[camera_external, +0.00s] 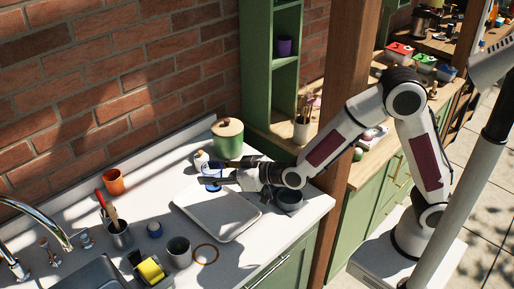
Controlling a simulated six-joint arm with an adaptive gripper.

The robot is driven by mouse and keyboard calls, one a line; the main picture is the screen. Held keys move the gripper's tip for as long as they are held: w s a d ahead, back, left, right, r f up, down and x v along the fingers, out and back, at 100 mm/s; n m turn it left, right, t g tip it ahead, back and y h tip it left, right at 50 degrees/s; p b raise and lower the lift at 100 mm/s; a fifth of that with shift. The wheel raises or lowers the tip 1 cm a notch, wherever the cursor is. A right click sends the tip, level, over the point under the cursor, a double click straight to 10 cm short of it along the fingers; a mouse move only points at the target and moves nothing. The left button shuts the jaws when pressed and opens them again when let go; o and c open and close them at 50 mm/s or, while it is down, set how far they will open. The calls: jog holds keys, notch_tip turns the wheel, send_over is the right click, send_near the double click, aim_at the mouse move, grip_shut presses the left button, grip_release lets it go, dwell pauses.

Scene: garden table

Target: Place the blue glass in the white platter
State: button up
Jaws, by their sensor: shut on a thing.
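The blue glass (211,187) shows as small blue patches around my gripper's fingers, at the back edge of the white platter (227,232). My gripper (222,178) reaches in from the right and is shut on the glass. The fingers cover much of the glass, so its tilt and its exact height are hard to tell. The platter is a shallow rectangular tray lying flat on the white counter, and it looks empty.
A green pot with a wooden lid (228,137) stands behind my gripper, beside a small white jar (201,160).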

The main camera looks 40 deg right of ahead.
aim_at(214, 188)
jog(key=shift+f, duration=0.1)
jog(key=shift+f, duration=3)
jog(key=shift+f, duration=1.9)
jog(key=shift+f, duration=0.15)
jog(key=o, duration=1.2)
jog(key=shift+c, duration=0.2)
jog(key=shift+o, duration=0.2)
